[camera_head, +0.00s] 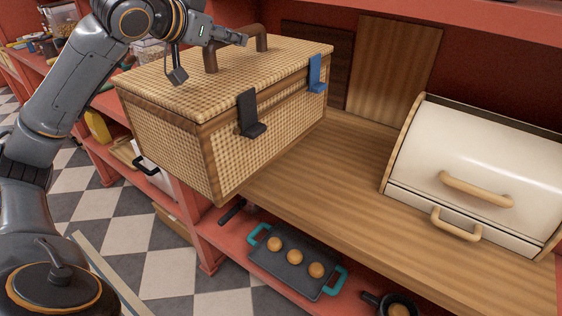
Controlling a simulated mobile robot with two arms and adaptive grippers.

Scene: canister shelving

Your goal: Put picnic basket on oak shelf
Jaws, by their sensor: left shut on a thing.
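The picnic basket (165,140) is a woven wicker box with brown trim, a brown handle on its lid, and one black and one blue clasp on its side. It is at the upper left centre, lid closed and roughly level. My left gripper (210,56) is over the lid, shut on the basket's handle. The oak shelf (340,185) is the wooden surface right of and under part of the basket. The basket's near left corner juts past the shelf's front edge. I cannot tell whether its base touches the wood. My right gripper is not in view.
A cream bread box (475,150) with wooden handles stands on the shelf at right. Wooden boards (393,65) lean against the red back wall. Bare wood lies between basket and bread box. A tray with buns (295,262) sits on the red shelf below.

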